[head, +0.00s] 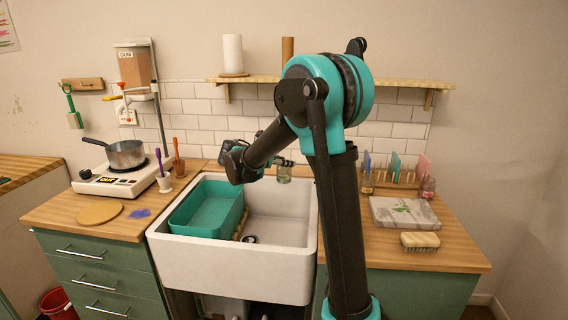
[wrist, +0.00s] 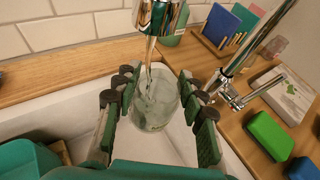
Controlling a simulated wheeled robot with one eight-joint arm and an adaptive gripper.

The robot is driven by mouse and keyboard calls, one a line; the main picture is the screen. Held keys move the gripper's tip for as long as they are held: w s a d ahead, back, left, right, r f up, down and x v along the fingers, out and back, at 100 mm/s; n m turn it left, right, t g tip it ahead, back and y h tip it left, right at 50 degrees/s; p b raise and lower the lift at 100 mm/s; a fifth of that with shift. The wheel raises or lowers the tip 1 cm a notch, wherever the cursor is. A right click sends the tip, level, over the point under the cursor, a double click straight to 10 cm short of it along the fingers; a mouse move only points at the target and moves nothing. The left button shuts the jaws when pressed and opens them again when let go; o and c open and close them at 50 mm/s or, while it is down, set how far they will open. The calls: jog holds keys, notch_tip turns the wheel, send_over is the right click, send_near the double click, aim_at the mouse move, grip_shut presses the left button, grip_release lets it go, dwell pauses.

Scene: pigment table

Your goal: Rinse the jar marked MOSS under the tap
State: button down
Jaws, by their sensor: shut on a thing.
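My gripper (wrist: 158,84) is shut on a clear glass jar (wrist: 157,106), with a finger on each side of it. The jar is over the white sink (head: 232,268), open end up toward the tap. The chrome tap spout (wrist: 161,16) is right above the jar, and a stream of water (wrist: 150,52) runs down from it into the jar. In the head view the jar (head: 284,175) is small and partly behind my arm. I cannot read any mark on it.
A teal basin (head: 208,212) sits in the left of the sink. The chrome tap lever (wrist: 262,92) is right of the jar. A rack of coloured boards (head: 397,165), a book-like slab (head: 404,212) and a brush (head: 420,240) are on the right counter. A hotplate with a pan (head: 125,155) stands left.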

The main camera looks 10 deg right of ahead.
aim_at(289, 170)
jog(key=shift+d, duration=0.2)
dwell(0.5)
jog(key=shift+s+d, duration=0.1)
jog(key=shift+d, duration=0.3)
jog(key=shift+a, duration=0.25)
jog(key=shift+a, duration=0.35)
jog(key=shift+d, duration=0.15)
jog(key=shift+d, duration=0.45)
jog(key=shift+s+a, duration=0.2)
jog(key=shift+s, duration=1.8)
jog(key=shift+s+a, duration=0.2)
jog(key=shift+s, duration=1.75)
jog(key=shift+s+r, duration=0.1)
